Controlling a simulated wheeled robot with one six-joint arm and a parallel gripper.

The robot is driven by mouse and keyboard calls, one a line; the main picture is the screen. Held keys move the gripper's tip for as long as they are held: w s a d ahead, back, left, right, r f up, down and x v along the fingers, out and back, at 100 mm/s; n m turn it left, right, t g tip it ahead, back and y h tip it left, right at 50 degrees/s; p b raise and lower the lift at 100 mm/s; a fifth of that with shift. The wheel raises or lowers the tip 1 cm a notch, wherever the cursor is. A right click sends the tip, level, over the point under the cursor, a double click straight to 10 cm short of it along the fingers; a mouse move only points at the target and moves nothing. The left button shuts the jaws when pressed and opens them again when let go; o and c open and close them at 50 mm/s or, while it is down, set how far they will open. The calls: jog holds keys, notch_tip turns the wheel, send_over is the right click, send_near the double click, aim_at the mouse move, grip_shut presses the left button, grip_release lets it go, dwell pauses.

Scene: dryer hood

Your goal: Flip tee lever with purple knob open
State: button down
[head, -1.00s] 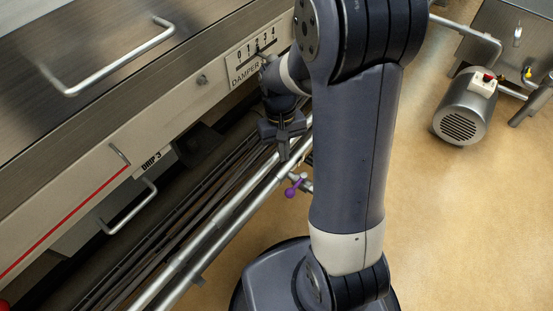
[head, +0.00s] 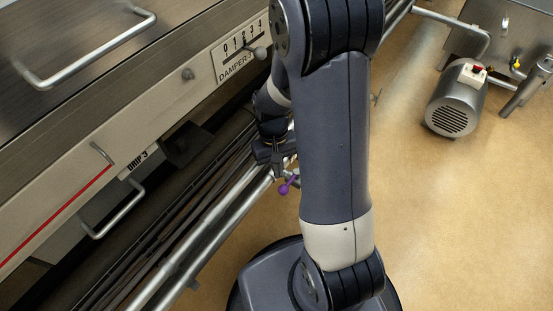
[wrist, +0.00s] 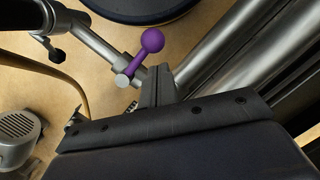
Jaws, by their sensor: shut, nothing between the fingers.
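The purple knob (head: 284,189) sits on a short purple lever beside the silver pipes, left of my arm. In the wrist view the knob (wrist: 152,40) is just beyond my fingertips, and its stem runs down-left to a round silver pivot (wrist: 122,81). My gripper (head: 277,172) is shut and empty, just above and left of the knob in the head view. In the wrist view my closed fingers (wrist: 159,72) point at the lever from below, slightly right of the stem. I cannot tell whether they touch it. My arm hides part of the pipework behind.
Long silver pipes (head: 205,240) run diagonally beside the lever. The hood has a damper scale (head: 240,50) and a drip drawer handle (head: 115,212). Another black-handled valve (wrist: 54,52) is on the pipe in the wrist view. A motor (head: 455,100) stands on the open floor at right.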

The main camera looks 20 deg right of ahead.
jog(key=shift+x, duration=1.1)
jog(key=shift+s+d+n, duration=0.1)
jog(key=shift+s+n, duration=0.35)
jog(key=shift+n, duration=0.35)
jog(key=n, duration=0.1)
jog(key=s+n+h, duration=0.1)
jog(key=shift+s+d+n+p, duration=0.2)
jog(key=shift+n+p, duration=0.1)
jog(key=shift+p, duration=0.1)
jog(key=s+d+n+t+h+p, duration=0.1)
jog(key=d+n, duration=0.5)
jog(key=n, duration=0.8)
jog(key=shift+s+t+h+p, duration=0.3)
jog(key=shift+s+t+p, duration=0.3)
jog(key=shift+s+t, duration=0.35)
